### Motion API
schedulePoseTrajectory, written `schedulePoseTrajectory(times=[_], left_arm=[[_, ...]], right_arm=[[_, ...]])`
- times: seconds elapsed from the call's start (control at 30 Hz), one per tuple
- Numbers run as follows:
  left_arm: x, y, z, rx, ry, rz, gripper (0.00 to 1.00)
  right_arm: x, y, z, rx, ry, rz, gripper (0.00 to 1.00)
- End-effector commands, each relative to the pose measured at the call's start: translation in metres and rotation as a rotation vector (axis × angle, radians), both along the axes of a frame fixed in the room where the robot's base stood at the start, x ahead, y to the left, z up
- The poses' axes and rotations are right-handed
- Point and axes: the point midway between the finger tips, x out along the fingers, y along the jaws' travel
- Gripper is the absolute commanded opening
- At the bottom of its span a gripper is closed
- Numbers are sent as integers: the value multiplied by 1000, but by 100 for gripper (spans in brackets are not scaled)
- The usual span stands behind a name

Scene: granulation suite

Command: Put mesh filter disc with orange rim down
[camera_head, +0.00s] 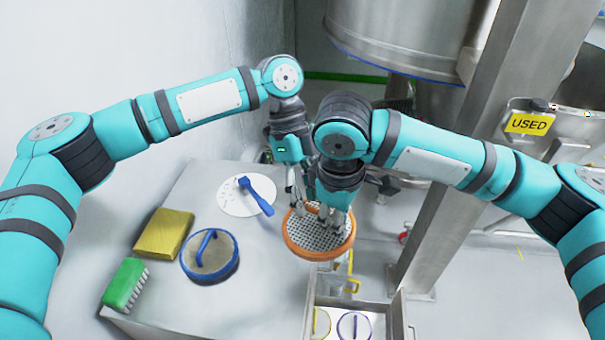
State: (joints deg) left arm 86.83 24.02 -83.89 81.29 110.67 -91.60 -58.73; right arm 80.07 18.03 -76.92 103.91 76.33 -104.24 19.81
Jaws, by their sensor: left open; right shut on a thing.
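The mesh filter disc with orange rim (308,240) hangs below my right gripper (335,212), which is shut on it near the disc's upper right part. The disc is at the right edge of the steel table (265,290), close to the open metal box below it. I cannot tell whether the disc touches the table. My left gripper (293,190) is open, just behind and left of the right one, near the disc's far edge. The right gripper and wrist partly hide the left fingers and the disc's far side.
On the table are a blue-rimmed disc (209,268), a white round sheet (235,203) with a blue tool (257,197), a yellow sponge (164,235) and a green brush (124,284). A metal box (309,297) holds discs. A steel post (440,210) stands right.

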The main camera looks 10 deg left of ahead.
Motion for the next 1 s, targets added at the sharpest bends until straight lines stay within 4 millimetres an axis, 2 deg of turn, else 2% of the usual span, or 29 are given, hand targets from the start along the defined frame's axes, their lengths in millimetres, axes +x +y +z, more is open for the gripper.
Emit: schedulePoseTrajectory(times=[0.4,0.7,0.87,0.9,1.0], left_arm=[[-3,-2,-7,-1,0,1,39],[-2,-2,-7,-1,0,1,0],[-2,-2,-7,-1,-1,2,0],[-2,-2,-7,-1,-1,2,0],[-2,-2,-7,-3,-1,2,0]], right_arm=[[0,0,0,0,0,0,0],[0,0,0,0,0,0,0],[0,0,0,0,0,1,0],[0,0,0,0,1,1,13],[0,0,0,0,1,1,26]])
